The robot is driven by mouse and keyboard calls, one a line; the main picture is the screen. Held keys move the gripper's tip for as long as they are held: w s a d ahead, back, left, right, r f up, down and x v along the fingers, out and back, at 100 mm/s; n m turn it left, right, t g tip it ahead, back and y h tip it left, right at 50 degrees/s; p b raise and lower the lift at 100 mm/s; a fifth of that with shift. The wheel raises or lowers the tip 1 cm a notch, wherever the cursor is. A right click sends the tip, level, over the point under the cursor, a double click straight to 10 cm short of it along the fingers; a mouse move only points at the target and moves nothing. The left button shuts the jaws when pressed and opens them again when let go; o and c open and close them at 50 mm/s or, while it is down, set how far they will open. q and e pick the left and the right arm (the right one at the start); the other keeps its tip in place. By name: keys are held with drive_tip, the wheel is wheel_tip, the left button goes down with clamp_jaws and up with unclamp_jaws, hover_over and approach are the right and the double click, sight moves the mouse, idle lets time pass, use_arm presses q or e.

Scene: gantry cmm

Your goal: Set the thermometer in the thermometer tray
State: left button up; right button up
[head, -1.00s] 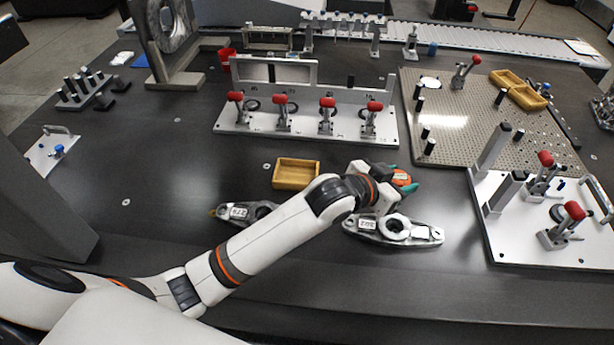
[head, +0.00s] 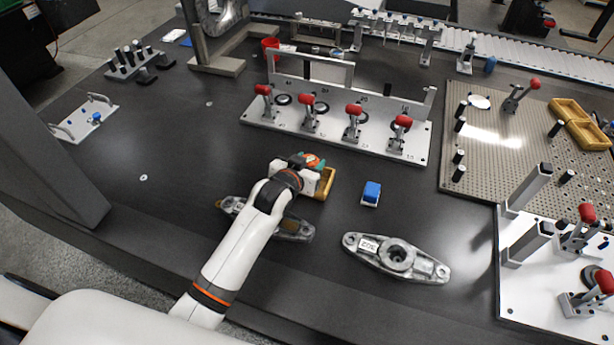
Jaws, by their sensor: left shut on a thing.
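The thermometer (head: 313,160), a small orange and teal thing, is held in my left gripper (head: 305,168). The gripper is shut on it and partly covers it. The thermometer tray, a small yellow-brown wooden tray (head: 328,187), lies on the dark table beneath the gripper. Only its right part shows; the gripper and wrist hide the rest. The thermometer appears over or at the far side of the tray; I cannot tell whether it touches it. My right gripper is not in view.
A blue block (head: 371,193) lies right of the tray. Grey metal castings lie near it, one under my left arm (head: 291,229) and one at right (head: 397,258). A white fixture with red-handled clamps (head: 340,143) stands behind.

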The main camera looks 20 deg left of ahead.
use_arm(q)
wheel_tip(320, 180, down, 4)
drive_tip(key=shift+f, duration=0.4)
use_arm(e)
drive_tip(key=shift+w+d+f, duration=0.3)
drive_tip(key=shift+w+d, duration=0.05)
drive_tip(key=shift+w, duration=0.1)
use_arm(q)
drive_tip(key=shift+f+b, duration=0.15)
drive_tip(key=shift+b, duration=0.15)
drive_tip(key=o, duration=0.8)
drive_tip(key=shift+s+r, duration=0.2)
drive_tip(key=shift+r, duration=0.05)
drive_tip(key=p+v, duration=0.1)
drive_tip(key=v, duration=1)
drive_tip(key=shift+s+r, duration=0.1)
drive_tip(key=shift+s, duration=0.15)
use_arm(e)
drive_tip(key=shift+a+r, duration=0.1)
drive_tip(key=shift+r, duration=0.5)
